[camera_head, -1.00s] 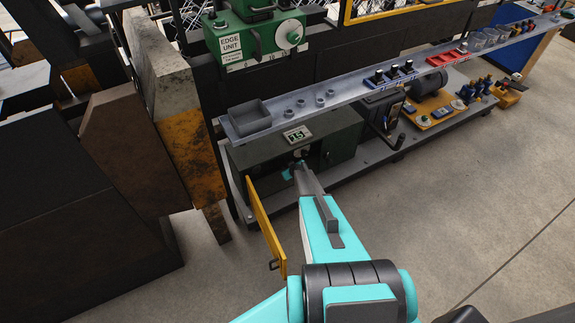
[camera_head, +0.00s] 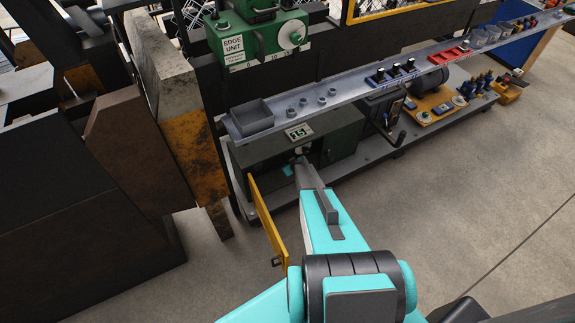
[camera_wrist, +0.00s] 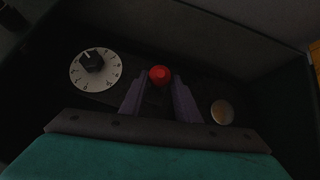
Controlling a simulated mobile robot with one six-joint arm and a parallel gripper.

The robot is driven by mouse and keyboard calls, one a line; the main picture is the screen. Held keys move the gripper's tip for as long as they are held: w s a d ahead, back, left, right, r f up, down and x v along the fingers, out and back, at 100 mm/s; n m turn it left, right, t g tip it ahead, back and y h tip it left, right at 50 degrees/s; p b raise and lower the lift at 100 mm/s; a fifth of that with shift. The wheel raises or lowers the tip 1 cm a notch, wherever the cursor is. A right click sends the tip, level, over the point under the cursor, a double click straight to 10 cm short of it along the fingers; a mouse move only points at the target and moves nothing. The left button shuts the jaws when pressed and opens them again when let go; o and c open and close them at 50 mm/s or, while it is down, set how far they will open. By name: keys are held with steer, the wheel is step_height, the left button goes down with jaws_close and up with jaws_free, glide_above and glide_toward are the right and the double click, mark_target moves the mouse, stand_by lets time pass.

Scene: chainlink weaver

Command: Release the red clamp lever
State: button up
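A red round knob (camera_wrist: 159,75), which looks like the end of the red clamp lever, shows in the wrist view between the tips of my gripper (camera_wrist: 160,88). The two fingers stand apart, one on each side of the knob. I cannot tell whether either finger touches it. The rest of the lever is hidden or too dark to see. In the head view my gripper (camera_head: 298,168) reaches into the open green cabinet (camera_head: 340,139), and the red knob is hidden there.
Inside the cabinet a white dial with a black knob (camera_wrist: 93,68) is left of the red knob, and a round metal disc (camera_wrist: 222,112) is right. The yellow cabinet door (camera_head: 268,224) hangs open left of my arm. A grey shelf (camera_head: 350,93) runs above.

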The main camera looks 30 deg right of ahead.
steer(key=shift+o, duration=1)
steer(key=shift+s+a, duration=0.15)
steer(key=shift+s, duration=0.05)
steer(key=shift+w, duration=0.1)
steer(key=shift+r, duration=0.2)
steer(key=v, duration=1.3)
steer(key=shift+s, duration=0.25)
steer(key=shift+s, duration=0.1)
